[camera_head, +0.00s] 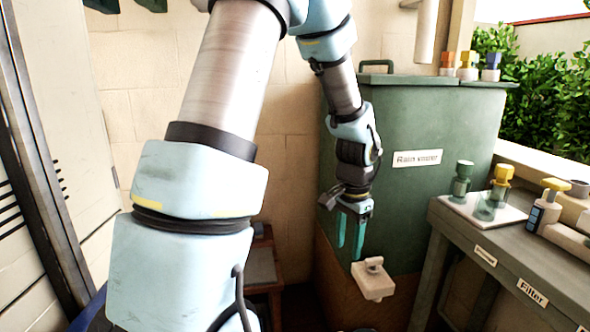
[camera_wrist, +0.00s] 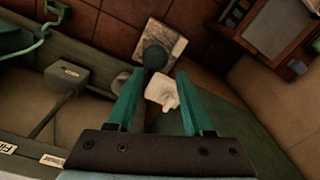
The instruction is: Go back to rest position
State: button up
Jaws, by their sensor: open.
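My gripper (camera_head: 349,252) hangs pointing down in front of the green rain water tank (camera_head: 425,120) in the head view. Its two teal fingers stand apart with nothing held between them. In the wrist view my gripper (camera_wrist: 158,76) is also open. A small pale block with a knob (camera_head: 372,284) is just below and to the right of the fingertips in the head view. A pale piece (camera_wrist: 161,92) shows between the fingers in the wrist view; I cannot tell how far beyond them it is.
A grey bench (camera_head: 520,262) with labels stands at the right. It bears a white tray (camera_head: 500,213) with valve-like pieces and a yellow-topped piece (camera_head: 549,200). A grey cabinet (camera_head: 70,130) is at the left. A low wooden table (camera_head: 262,268) stands by the wall.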

jog(key=s+a+r+n, duration=0.2)
jog(key=a+n, duration=0.1)
jog(key=a, duration=0.3)
jog(key=s+a+r+n+t, duration=0.1)
jog(key=s+a+n, duration=0.1)
jog(key=a+n, duration=0.35)
jog(key=s+a+r+n, duration=0.2)
jog(key=s+a, duration=0.1)
jog(key=a, duration=0.5)
notch_tip(320, 180, up, 12)
jog(key=p, duration=1.2)
jog(key=shift+w+d+f, duration=0.15)
jog(key=shift+w+d, duration=0.2)
jog(key=shift+w, duration=0.05)
